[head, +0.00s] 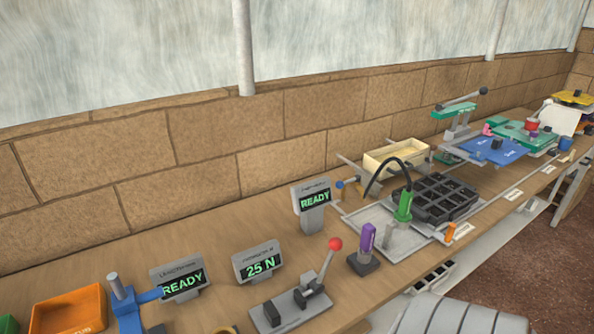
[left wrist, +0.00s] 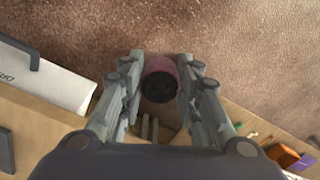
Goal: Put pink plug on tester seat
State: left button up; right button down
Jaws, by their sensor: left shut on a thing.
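In the left wrist view, my left gripper (left wrist: 160,85) is shut on the dark pink plug (left wrist: 157,66), a short cylinder with a black end facing the camera. The floor and a table edge show behind it. Neither gripper shows in the head view. A tester with a red-knobbed lever (head: 334,244) stands at the front of the bench in the head view. It has a grey base (head: 290,308) and small dark blocks; I cannot tell which part is the seat.
A purple plug (head: 367,238) stands upright in a dark block right of the lever. A black compartment tray (head: 437,199) and green plug (head: 404,206) are farther right. An orange bin (head: 70,309) is at left.

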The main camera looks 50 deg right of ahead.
aim_at(286, 311)
jog(key=k+l, duration=0.1)
jog(key=l, duration=0.85)
jog(key=k+l, duration=0.15)
jog(key=l, duration=0.35)
